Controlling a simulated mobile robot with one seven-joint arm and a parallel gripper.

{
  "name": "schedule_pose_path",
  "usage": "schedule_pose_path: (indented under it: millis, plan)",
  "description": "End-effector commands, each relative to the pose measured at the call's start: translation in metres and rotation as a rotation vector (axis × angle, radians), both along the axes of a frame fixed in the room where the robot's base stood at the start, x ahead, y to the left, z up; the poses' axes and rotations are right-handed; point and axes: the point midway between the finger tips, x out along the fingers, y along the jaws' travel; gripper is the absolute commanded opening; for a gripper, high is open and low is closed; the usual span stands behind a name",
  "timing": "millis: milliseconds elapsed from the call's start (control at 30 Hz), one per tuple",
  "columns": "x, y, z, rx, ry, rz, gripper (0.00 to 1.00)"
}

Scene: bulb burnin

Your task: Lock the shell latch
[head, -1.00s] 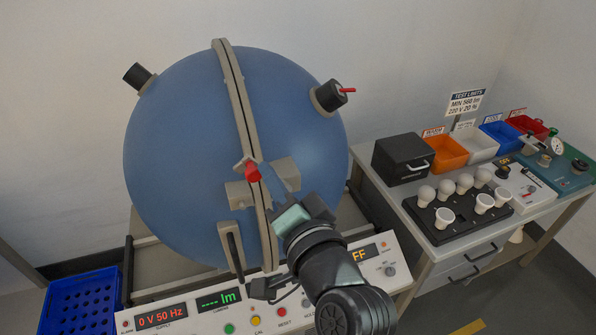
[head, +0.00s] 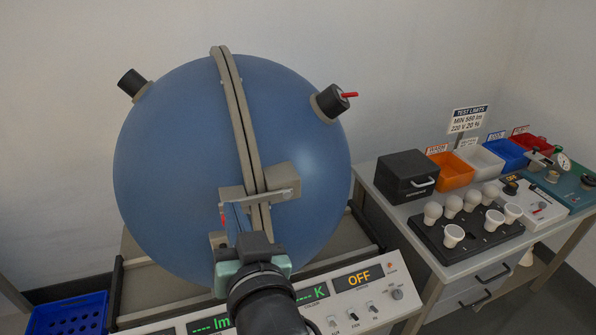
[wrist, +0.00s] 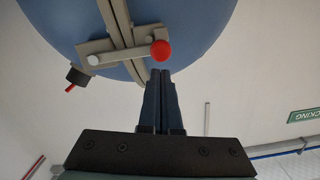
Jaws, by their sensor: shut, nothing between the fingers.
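The blue sphere shell (head: 165,170) is closed along its pale seam flange (head: 236,105). The latch lever (head: 270,196) lies across the seam, from a pivot on the right bracket to the left bracket. Its red knob (head: 223,218) is left of the seam, partly hidden by my gripper. The wrist view shows the lever (wrist: 125,55) spanning the seam and the whole knob (wrist: 161,50). My gripper (head: 238,212) is shut and empty. Its fingertips (wrist: 163,72) are right beside the knob; I cannot tell whether they touch it. My wrist hides the flange's lower part.
A control panel (head: 335,315) with displays and knobs lies below the sphere. A side bench on the right holds a black box (head: 405,176), a bulb rack (head: 450,240) and coloured bins (head: 455,170). A blue crate (head: 70,315) stands at lower left.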

Motion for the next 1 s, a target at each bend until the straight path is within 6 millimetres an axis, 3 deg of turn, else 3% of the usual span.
schedule_pose_path:
  millis: [767,1000]
  plan:
    - [-0.001,0.002,-0.008,0.005,0.001,0.0,0.0]
    - [0.003,0.003,0.007,0.005,0.0,-0.001,0.0]
